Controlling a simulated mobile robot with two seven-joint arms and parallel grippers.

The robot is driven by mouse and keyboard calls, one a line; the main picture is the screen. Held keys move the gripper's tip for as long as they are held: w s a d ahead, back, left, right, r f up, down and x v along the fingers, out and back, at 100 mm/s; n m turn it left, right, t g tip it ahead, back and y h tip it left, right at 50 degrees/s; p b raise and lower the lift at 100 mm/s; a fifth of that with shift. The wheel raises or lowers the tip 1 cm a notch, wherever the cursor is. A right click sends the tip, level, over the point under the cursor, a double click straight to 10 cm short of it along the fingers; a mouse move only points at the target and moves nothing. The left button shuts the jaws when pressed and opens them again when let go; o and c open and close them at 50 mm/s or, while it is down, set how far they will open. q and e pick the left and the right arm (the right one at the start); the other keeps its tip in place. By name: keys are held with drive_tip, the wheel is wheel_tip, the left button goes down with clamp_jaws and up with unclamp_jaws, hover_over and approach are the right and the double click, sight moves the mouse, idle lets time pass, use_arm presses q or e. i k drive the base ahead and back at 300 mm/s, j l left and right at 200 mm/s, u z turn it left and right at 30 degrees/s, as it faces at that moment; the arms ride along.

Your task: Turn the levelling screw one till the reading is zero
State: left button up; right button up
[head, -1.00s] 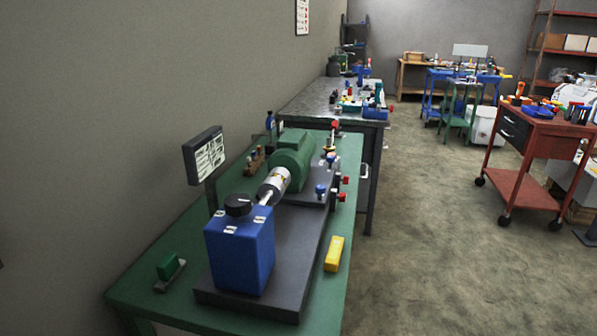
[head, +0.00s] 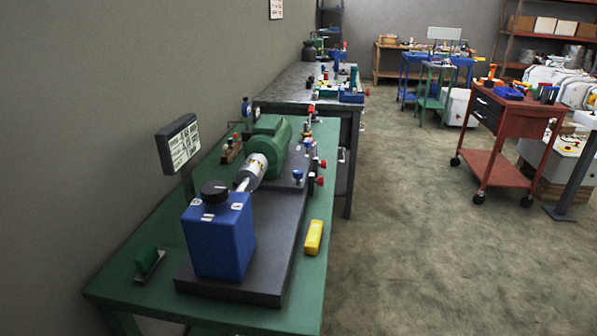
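A blue box with a black cap (head: 218,240) stands on a dark base plate (head: 268,265) on the green table (head: 322,215). A silver coupling (head: 255,168) joins it to a green motor (head: 272,142). Small red knobs (head: 321,181) and blue knobs (head: 298,176) sit along the plate's right side; I cannot tell which of these is the levelling screw one. A panel on a post (head: 178,146) stands behind the box; its markings are too small to read. Neither of my grippers is in view.
A yellow block (head: 314,237) and a green-topped block (head: 147,260) lie on the green table. A grey-topped bench (head: 290,88) stands beyond it. A red cart (head: 512,140) is at the right. The floor (head: 400,230) between is clear.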

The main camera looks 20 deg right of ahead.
sight(297, 173)
drive_tip(key=k+l+u, duration=0.15)
drive_tip(key=l, duration=0.3)
drive_tip(key=l+u, duration=0.15)
drive_tip(key=l, duration=0.3)
drive_tip(key=k+l+u, duration=0.1)
drive_tip(key=l, duration=0.3)
drive_tip(key=k+l+z, duration=0.1)
drive_tip(key=l+z, duration=0.35)
